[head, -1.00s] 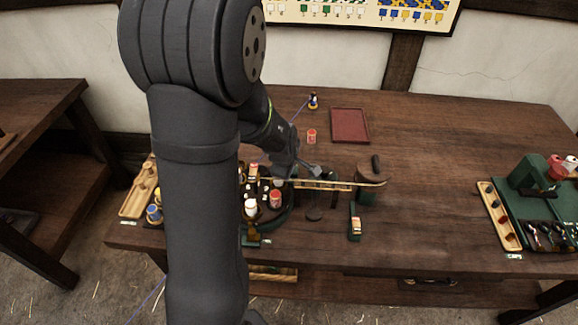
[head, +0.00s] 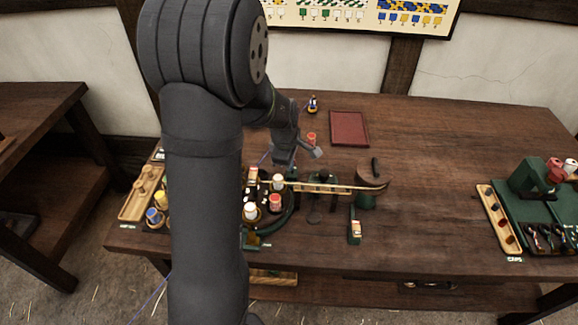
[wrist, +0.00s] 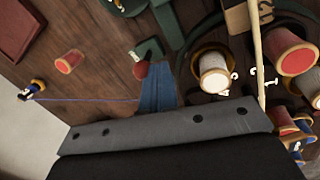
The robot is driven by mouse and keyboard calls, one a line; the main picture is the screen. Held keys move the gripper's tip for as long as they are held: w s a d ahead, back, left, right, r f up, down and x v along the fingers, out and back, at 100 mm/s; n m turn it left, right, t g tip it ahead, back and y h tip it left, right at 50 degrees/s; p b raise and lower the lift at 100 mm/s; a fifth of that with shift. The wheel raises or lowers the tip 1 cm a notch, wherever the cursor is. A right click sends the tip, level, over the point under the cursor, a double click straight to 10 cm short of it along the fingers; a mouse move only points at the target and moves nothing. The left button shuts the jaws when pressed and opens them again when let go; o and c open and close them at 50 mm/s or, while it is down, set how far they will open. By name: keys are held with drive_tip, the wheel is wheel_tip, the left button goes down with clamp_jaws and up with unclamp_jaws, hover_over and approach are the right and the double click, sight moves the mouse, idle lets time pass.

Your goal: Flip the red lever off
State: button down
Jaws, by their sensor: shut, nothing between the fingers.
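In the wrist view, a dark red rounded knob (wrist: 141,70), which looks like the red lever, stands at a small green base (wrist: 149,48). The blue-grey fingers of my gripper (wrist: 158,68) are shut and empty, just right of the knob. They overlap its edge in that picture; I cannot tell if they touch it. The lever's exact tilt is unclear.
A dark round holder with several spools (head: 275,201) stands in front of my gripper, with a long wooden strip (head: 335,188) beside it. A red-topped spool (head: 311,138) and a red tray (head: 349,128) lie behind. The table's right middle is clear.

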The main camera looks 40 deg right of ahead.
drive_tip(key=shift+w+d+r+g+y, duration=0.3)
drive_tip(key=shift+w+d+g+y, duration=0.6)
drive_tip(key=shift+g+y, duration=0.1)
drive_tip(key=shift+w+d, duration=0.6)
drive_tip(key=shift+w+d+r, duration=0.1)
drive_tip(key=shift+w+d, duration=0.05)
drive_tip(key=shift+r, duration=0.1)
wheel_tip(320, 180, up, 10)
drive_tip(key=w+d, duration=0.1)
drive_tip(key=w, duration=0.1)
drive_tip(key=shift+f, duration=0.25)
drive_tip(key=shift+f, duration=0.1)
